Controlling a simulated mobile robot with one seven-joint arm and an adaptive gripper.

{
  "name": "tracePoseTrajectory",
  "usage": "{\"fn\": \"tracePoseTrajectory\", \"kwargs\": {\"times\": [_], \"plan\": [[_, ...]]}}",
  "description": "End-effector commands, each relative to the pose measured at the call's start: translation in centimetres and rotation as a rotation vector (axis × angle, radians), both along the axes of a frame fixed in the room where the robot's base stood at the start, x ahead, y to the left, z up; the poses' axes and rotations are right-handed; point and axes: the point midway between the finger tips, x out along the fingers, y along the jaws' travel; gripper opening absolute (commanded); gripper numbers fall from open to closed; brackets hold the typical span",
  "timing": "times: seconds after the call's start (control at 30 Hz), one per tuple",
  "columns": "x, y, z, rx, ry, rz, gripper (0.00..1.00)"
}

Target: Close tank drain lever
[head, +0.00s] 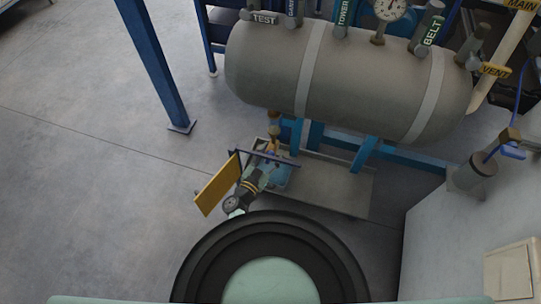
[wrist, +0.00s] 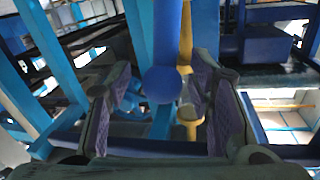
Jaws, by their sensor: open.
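The grey tank (head: 345,80) lies level on blue legs at the upper right of the head view. A brass drain fitting (head: 273,127) hangs below its left part. In the wrist view a blue bar with a rounded end, seemingly the drain lever (wrist: 166,50), points down between the fingers of my gripper (wrist: 165,108). The fingers are open on either side of it, with gaps showing. A brass part (wrist: 188,115) shows just behind it. In the head view my arm reaches low under the tank, and the fingertips and lever cannot be made out clearly there.
A yellow plate (head: 218,185) stands beside my arm, near a dark blue bar (head: 268,158). A flat grey tray (head: 335,185) lies under the tank. A blue post (head: 156,65) stands at the left, and a pale cabinet (head: 455,240) at the right. The left floor is clear.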

Motion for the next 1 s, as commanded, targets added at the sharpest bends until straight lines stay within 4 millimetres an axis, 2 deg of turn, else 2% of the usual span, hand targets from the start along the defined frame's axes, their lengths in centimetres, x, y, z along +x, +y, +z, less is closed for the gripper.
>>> {"fn": "tracePoseTrajectory", "kwargs": {"times": [0.17, 0.83, 1.0], "plan": [[0.00, 0.01, 0.05, 0.000, 0.000, 0.000, 0.46], [-0.04, 0.02, 0.01, 0.000, 0.000, 0.000, 0.02], [-0.05, 0.02, 0.00, 0.000, 0.000, 0.000, 0.00]]}}
